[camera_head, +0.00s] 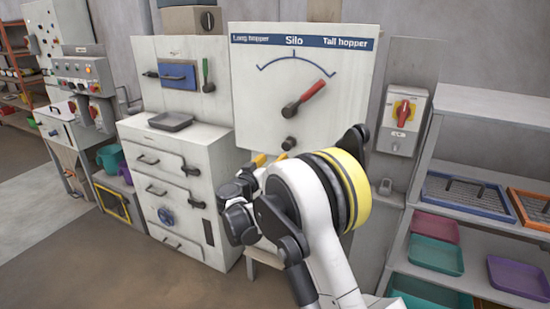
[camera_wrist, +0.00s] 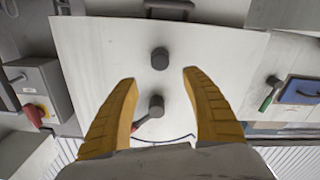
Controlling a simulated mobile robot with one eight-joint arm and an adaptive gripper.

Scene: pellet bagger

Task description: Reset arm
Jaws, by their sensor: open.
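My arm reaches up from the bottom middle of the head view. My gripper (camera_head: 271,158) has yellow fingertips just below the white Silo panel (camera_head: 260,110). In the wrist view my gripper (camera_wrist: 158,76) has its two yellow fingers spread with nothing held between them. The panel (camera_wrist: 100,50) fills the view behind them, upside down. The panel's red-handled selector lever (camera_head: 304,98) points up and right, toward the "Tall hopper" side. Its dark hub (camera_wrist: 156,105) shows between the fingers. A dark round knob (camera_head: 289,143) is below the lever; it also shows in the wrist view (camera_wrist: 159,58).
A white drawer cabinet (camera_head: 150,165) with a dark tray (camera_head: 170,121) stands left of the panel. A red-yellow rotary switch box (camera_head: 404,115) is on the right. Shelves (camera_head: 485,200) with coloured trays stand at far right. Bare floor (camera_head: 60,260) lies at lower left.

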